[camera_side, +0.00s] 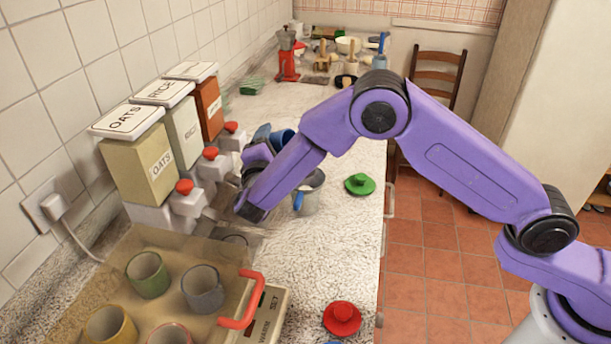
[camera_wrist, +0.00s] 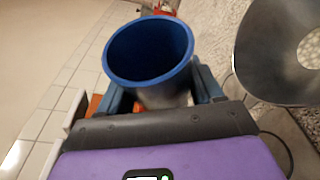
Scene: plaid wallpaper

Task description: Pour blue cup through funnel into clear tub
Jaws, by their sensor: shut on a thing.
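My gripper (camera_side: 262,134) is shut on the blue cup (camera_side: 283,138), above the counter and beside the dispensers. In the wrist view the blue cup (camera_wrist: 150,52) sits between the two fingers (camera_wrist: 163,92), its blue-rimmed mouth towards the camera. Its inside looks dark blue; I cannot make out any contents. A grey metal funnel-like cone (camera_wrist: 285,50) with a pale round opening lies to the right of the cup, apart from it. In the side view a grey vessel with a blue handle (camera_side: 310,190) stands below my forearm, partly hidden. I cannot clearly make out the clear tub.
Oats and rice dispensers (camera_side: 150,155) with red knobs line the wall. A tray (camera_side: 100,270) with several cups and a red handle is at front left. A red lid (camera_side: 342,318) and a green lid (camera_side: 360,184) lie on the counter. A red grinder (camera_side: 287,60) stands farther back.

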